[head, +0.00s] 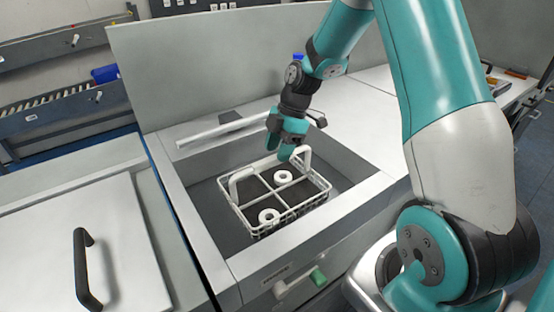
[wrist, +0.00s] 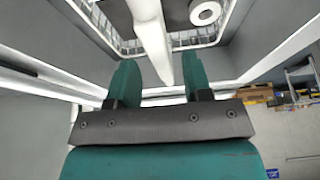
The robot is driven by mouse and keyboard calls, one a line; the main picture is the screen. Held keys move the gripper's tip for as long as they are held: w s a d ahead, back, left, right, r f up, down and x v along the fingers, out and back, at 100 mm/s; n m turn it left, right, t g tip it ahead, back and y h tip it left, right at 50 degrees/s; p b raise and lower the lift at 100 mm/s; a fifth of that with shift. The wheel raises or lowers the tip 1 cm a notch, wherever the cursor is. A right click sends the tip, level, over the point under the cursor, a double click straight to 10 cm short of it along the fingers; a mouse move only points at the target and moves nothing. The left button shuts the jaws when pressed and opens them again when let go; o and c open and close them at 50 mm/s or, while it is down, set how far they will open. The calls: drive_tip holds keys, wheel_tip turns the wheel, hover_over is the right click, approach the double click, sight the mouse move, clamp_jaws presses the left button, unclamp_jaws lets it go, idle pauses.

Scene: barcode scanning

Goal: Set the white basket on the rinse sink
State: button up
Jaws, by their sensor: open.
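The white basket (head: 240,205) is a wire basket with two upright loop handles and a divider cross. It sits level inside a recessed grey sink (head: 207,208); no label shows whether this is the rinse sink. My gripper (head: 291,150) is above the basket's far right handle (head: 305,156), fingers pointing down. In the wrist view my gripper (wrist: 158,82) is open, and the white handle (wrist: 150,38) reaches between its two green fingers. Clear space shows beside the fingers, with no firm grip on the handle. Two white rings (head: 283,177) lie in the basket.
A white rod (head: 222,129) lies along the sink's back edge. A lid with a black handle (head: 83,265) covers the unit on the left. A tall grey panel (head: 210,65) stands behind the sink. My arm occupies the right side.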

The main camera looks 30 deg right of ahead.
drive_tip(key=v, duration=0.7)
drive_tip(key=shift+r, duration=0.15)
drive_tip(key=s+a+r+m, duration=0.3)
drive_tip(key=s+a+r, duration=0.1)
drive_tip(key=a, duration=0.4)
drive_tip(key=s+a+r+m, duration=0.2)
drive_tip(key=s+a+m, duration=0.2)
drive_tip(key=s, duration=0.5)
drive_tip(key=s+a+r+m+p, duration=0.1)
drive_tip(key=s+a+r+m, duration=0.2)
drive_tip(key=s+a, duration=0.6)
drive_tip(key=shift+s+r+m, duration=0.15)
drive_tip(key=shift+s+m, duration=0.2)
drive_tip(key=shift+m, duration=0.15)
drive_tip(key=shift+a, duration=0.1)
